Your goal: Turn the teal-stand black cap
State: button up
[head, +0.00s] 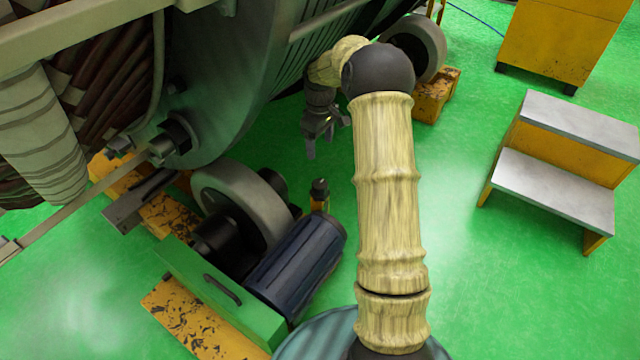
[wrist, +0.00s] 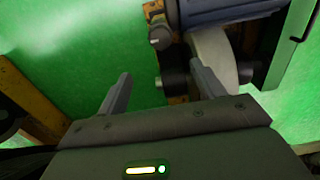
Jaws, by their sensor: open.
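A small black cap (head: 319,188) stands upright on a yellow-orange part beside the grey wheel and the blue motor in the head view. I see no clearly teal stand under it. My gripper (head: 328,135) is open and empty, hanging above and behind the cap, apart from it. In the wrist view my gripper (wrist: 160,72) shows two spread fingers with nothing held between them. A small dark knob (wrist: 160,38) shows beyond the fingertips; I cannot tell whether it is the same cap.
A blue motor (head: 297,266) and a grey roller wheel (head: 243,205) sit close beside the cap. The large stator drum (head: 225,80) rises at left. Yellow steps (head: 555,165) stand at right. Green floor between my arm and the steps is clear.

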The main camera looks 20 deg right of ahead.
aim_at(320, 183)
notch_tip(320, 183, down, 17)
jog(key=b, duration=0.5)
jog(key=shift+f+b, duration=0.15)
jog(key=shift+b, duration=0.25)
jog(key=c, duration=1)
